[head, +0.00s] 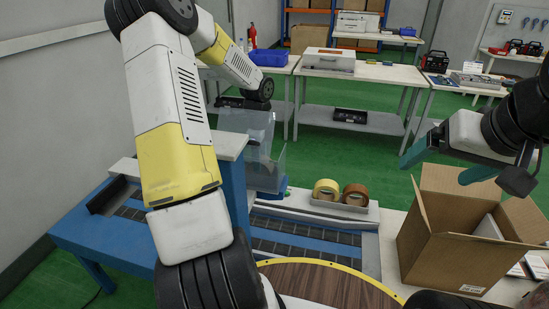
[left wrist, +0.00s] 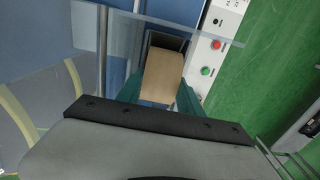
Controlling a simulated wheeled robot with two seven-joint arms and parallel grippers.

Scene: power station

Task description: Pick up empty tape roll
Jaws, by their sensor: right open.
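In the left wrist view, a plain tan piece (left wrist: 161,76), which looks like the empty tape roll seen side-on, lies between the teal fingers of my left gripper (left wrist: 159,88). A finger stands close along each side of it. Whether they press on it I cannot tell. In the head view my left arm reaches over to the clear-covered machine (head: 265,160), and the roll cannot be made out there. My right gripper (head: 434,172) is open and empty above the left side of the cardboard box (head: 440,240).
A yellow tape roll (head: 326,189) and a brown tape roll (head: 356,194) sit in a tray behind the machine's roller bed. In the left wrist view, a white panel with red and green buttons (left wrist: 205,70) is right of the fingers. Work tables stand behind.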

